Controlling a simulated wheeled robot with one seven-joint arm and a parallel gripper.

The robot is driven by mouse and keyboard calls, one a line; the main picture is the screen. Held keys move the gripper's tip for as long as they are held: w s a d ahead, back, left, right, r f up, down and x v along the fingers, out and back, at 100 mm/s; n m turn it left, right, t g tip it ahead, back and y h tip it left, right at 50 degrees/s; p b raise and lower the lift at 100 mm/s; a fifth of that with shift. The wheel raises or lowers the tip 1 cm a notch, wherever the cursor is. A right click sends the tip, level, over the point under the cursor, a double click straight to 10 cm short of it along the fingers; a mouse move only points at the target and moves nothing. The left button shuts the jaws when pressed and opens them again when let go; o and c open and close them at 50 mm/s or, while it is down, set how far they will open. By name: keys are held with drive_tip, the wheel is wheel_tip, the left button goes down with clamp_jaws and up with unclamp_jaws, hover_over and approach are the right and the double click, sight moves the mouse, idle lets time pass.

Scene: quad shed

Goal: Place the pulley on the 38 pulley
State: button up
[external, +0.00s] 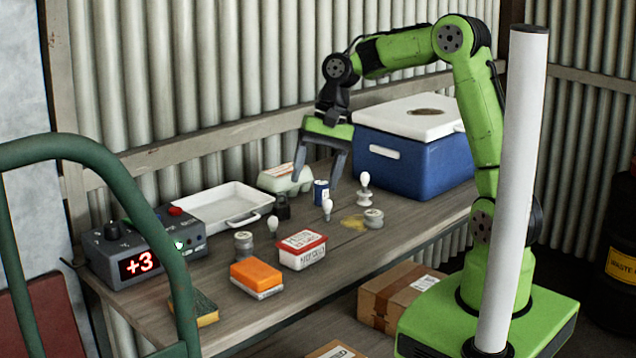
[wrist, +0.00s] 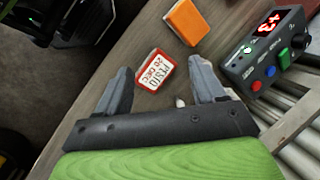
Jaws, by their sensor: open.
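Two small grey grooved round pieces that look like pulleys stand on the workbench in the external view: one at left (external: 244,243) behind the orange block, one at right (external: 373,218) by a yellowish patch. They are apart, and I cannot read a 38 on either. My gripper (external: 319,176) is open and empty, pointing down above the back of the bench, in front of the blue cooler. In the wrist view my gripper (wrist: 160,68) has its fingers spread, with a red-and-white tub beyond them. No pulley can be made out there.
On the bench (external: 330,275) are the tub (external: 302,250), orange block (external: 256,278), several white bulbs (external: 327,208), a blue can (external: 321,193), black item (external: 282,207), egg carton (external: 285,179), white tray (external: 222,207), display box (external: 140,250) and cooler (external: 405,160). A white post (external: 513,180) stands in front.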

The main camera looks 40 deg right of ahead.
drive_tip(key=s+d+r+n+t+h, duration=0.1)
drive_tip(key=s+d+r+n, duration=0.1)
drive_tip(key=s, duration=0.5)
drive_tip(key=s+d+r+n+t+h, duration=0.1)
drive_tip(key=s+d+n+t, duration=0.1)
drive_tip(key=s, duration=0.5)
drive_tip(key=s+d+r+n+t+h, duration=0.1)
drive_tip(key=s+d+r+n+t, duration=0.1)
drive_tip(key=s, duration=0.5)
drive_tip(key=d+n, duration=0.1)
drive_tip(key=d, duration=0.1)
drive_tip(key=shift+s+d+r+h, duration=0.3)
drive_tip(key=shift+s+h, duration=0.1)
